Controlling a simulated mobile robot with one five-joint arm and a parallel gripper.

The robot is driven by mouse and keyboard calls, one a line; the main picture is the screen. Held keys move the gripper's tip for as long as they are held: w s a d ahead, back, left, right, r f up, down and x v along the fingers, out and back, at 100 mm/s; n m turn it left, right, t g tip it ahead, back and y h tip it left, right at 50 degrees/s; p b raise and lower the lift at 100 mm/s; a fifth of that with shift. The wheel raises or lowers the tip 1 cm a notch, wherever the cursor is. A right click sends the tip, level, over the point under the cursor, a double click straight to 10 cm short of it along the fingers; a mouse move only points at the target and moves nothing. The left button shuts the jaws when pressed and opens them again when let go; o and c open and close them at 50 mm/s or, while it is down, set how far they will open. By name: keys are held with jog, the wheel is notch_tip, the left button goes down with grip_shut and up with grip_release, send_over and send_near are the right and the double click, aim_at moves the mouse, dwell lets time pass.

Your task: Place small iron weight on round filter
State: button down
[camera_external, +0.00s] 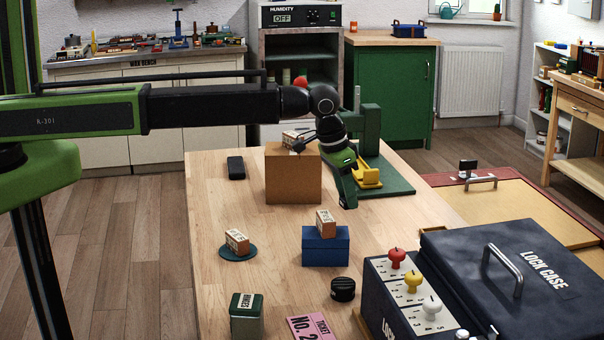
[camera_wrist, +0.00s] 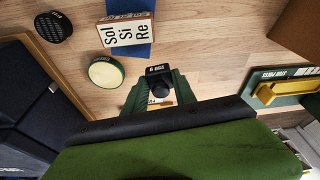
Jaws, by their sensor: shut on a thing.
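The small iron weight (camera_wrist: 157,74) is a black piece with a pale number marking and a round knob. It sits between the dark green fingers of my gripper (camera_wrist: 158,88), which is shut on it. In the external view my gripper (camera_external: 347,199) points down over the table behind the blue box, and the weight cannot be made out there. The round filter appears to be the cream disc with a green rim (camera_wrist: 105,72), left of the weight in the wrist view and apart from it. I cannot make out this disc in the external view.
A blue box (camera_external: 326,253) bears a lettered block (camera_external: 325,223). A black puck (camera_external: 343,289) lies in front. A cardboard box (camera_external: 293,182) stands left of my gripper. A yellow-and-green press (camera_external: 368,174) stands behind it. The lock case (camera_external: 510,270) fills the right.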

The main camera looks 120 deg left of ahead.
jog(key=w+d+r+m+p, duration=0.15)
jog(key=w+d, duration=0.25)
jog(key=d, duration=1.1)
jog(key=w+d+r+p, duration=0.15)
jog(key=w+d, duration=0.25)
jog(key=d, duration=1.1)
jog(key=b, duration=0.8)
send_over(346, 282)
jog(key=d, duration=0.1)
jog(key=f, duration=0.7)
jog(key=shift+s+f, duration=0.1)
jog(key=shift+s, duration=0.2)
jog(key=shift+a, duration=0.15)
notch_tip(346, 282, down, 4)
jog(key=b, duration=0.4)
jog(key=shift+f, duration=0.2)
jog(key=shift+r, duration=0.3)
jog(key=shift+f, duration=0.25)
jog(key=c, duration=1)
grip_release()
jog(key=shift+r, duration=0.1)
